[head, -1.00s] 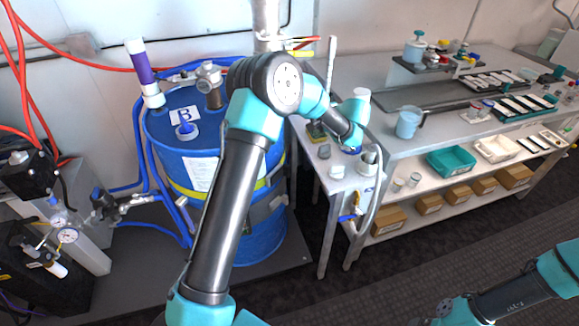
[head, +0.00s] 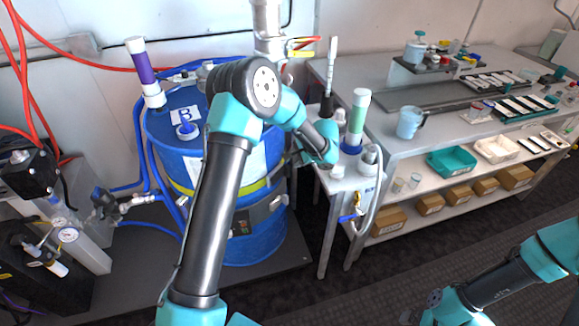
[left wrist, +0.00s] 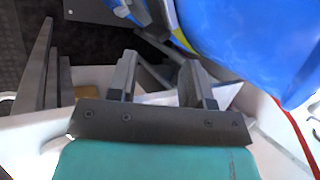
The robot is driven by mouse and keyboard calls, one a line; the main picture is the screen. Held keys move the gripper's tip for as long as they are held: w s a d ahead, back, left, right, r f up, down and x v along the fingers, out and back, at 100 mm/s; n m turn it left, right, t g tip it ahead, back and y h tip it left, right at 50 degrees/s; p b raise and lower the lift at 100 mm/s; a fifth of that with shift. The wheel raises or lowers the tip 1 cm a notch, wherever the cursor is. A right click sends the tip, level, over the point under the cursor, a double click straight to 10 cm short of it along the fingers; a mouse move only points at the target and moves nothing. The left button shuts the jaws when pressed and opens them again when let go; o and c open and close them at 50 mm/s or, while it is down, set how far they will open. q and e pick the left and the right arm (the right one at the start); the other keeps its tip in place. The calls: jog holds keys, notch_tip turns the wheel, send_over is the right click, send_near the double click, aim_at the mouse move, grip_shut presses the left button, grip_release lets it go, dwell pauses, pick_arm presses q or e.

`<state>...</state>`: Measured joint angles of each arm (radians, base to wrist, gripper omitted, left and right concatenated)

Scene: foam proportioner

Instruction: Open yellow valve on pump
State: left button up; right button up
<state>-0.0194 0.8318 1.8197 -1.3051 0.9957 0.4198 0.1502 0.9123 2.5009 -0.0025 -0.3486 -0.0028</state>
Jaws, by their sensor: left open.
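A yellow handle (head: 301,42), with red beside it, sits on the grey vertical pipe fitting (head: 266,25) behind the blue drum (head: 262,225). A blue valve with some yellow (head: 350,217) hangs at the front of the small bench. I cannot tell which one is the pump's yellow valve. My left arm reaches across the drum, its wrist between the drum and bench. In the left wrist view my left gripper (left wrist: 158,76) is open and empty, and the drum with its yellow band (left wrist: 245,35) is at upper right. My right gripper is out of view.
A purple-and-white tube (head: 144,70) stands on the drum. A green-and-white tube (head: 357,115) stands on the small bench (head: 345,184). Blue and red hoses run at left. The long bench at right holds trays and beakers. Floor at front centre is clear.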

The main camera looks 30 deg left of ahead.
pick_arm(q)
jog(key=shift+s+a+f+g+h, duration=0.15)
jog(key=shift+s+f+g+h, duration=0.25)
jog(key=shift+s+f, duration=0.8)
jog(key=shift+c, duration=0.4)
